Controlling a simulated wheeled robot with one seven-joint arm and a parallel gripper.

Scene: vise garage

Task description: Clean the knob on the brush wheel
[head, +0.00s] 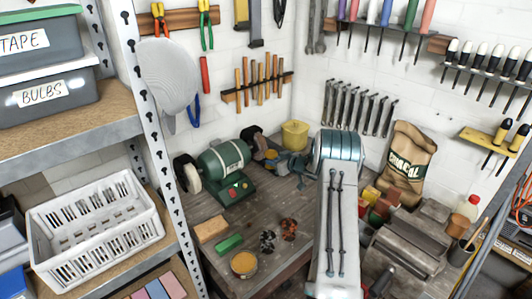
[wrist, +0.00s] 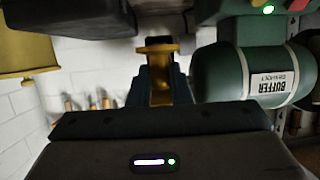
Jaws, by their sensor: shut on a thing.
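The green buffer (head: 222,160) stands on the bench with a white wheel (head: 188,174) at its left and the dark brush wheel (head: 252,140) at its right. My gripper (head: 277,157) is beside the brush wheel, shut on the brass knob (head: 270,154). In the wrist view the knob (wrist: 158,47) sticks out from between my fingers (wrist: 160,88). The buffer body (wrist: 255,75) shows upside down at the right there. A dark shape at the top left is probably the brush wheel (wrist: 75,18). Whether the knob touches the wheel, I cannot tell.
A yellow bin (head: 294,135) stands behind my gripper, close to the wall. A tan block (head: 212,229), a green bar (head: 229,244), a round tin (head: 244,263) and two small clusters lie on the front bench.

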